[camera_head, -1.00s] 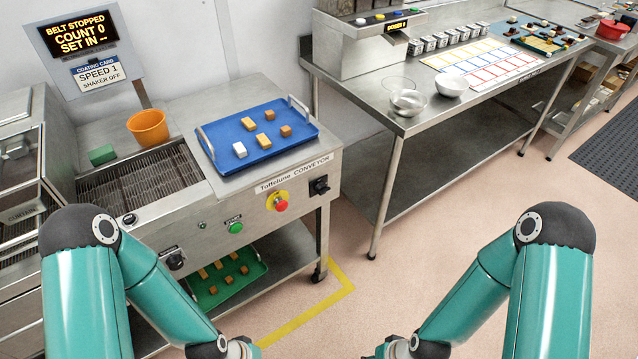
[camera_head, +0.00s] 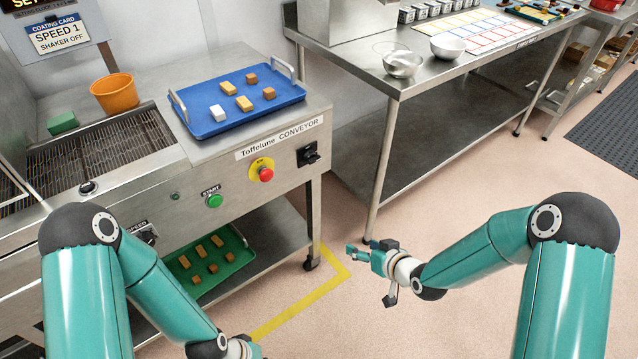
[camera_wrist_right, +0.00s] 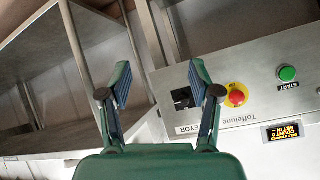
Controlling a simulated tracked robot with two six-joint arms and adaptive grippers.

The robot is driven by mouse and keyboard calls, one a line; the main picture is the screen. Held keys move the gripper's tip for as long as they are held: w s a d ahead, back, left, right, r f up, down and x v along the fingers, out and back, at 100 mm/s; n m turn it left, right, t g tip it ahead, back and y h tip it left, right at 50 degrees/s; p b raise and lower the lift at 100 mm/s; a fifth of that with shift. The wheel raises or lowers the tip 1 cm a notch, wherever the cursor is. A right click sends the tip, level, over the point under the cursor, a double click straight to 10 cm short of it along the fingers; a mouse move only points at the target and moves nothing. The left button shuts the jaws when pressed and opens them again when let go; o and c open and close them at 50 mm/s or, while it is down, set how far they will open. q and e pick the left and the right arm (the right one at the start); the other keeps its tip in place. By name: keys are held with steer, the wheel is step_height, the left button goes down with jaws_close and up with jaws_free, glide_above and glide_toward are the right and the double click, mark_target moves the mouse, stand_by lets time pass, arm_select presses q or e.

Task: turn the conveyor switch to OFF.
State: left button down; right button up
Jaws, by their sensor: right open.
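The conveyor switch (camera_head: 308,154) is a black rotary knob on a dark plate at the right end of the conveyor's front panel, right of the red emergency button. It also shows in the right wrist view (camera_wrist_right: 183,98), partly beside a finger; which way it points is too small to tell. My right gripper (camera_head: 373,272) is open and empty, below and to the right of the switch, apart from it. In the right wrist view its two fingers (camera_wrist_right: 160,85) are spread, with the switch just inside the right-hand finger. My left gripper is out of view; only its arm shows.
A red button (camera_head: 266,174) on yellow and a green START button (camera_head: 215,201) sit left of the switch. A blue tray (camera_head: 205,132) with several pieces lies on top. A green tray (camera_head: 244,260) is on the lower shelf. A steel table (camera_head: 400,88) stands right. The floor between is clear.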

steer(key=w+r+n+t+y+b, duration=0.2)
steer(key=w+n+t+b, duration=0.1)
steer(key=w+b, duration=0.3)
steer(key=n+t+y+b, duration=0.1)
steer(key=n+y+b, duration=0.3)
steer(key=n, duration=0.1)
glide_toward(315, 162)
arm_select(q)
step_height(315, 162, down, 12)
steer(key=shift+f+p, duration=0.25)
steer(key=shift+p, duration=0.05)
arm_select(e)
steer(key=shift+t, duration=0.3)
steer(key=x, duration=1)
steer(key=shift+f, duration=0.1)
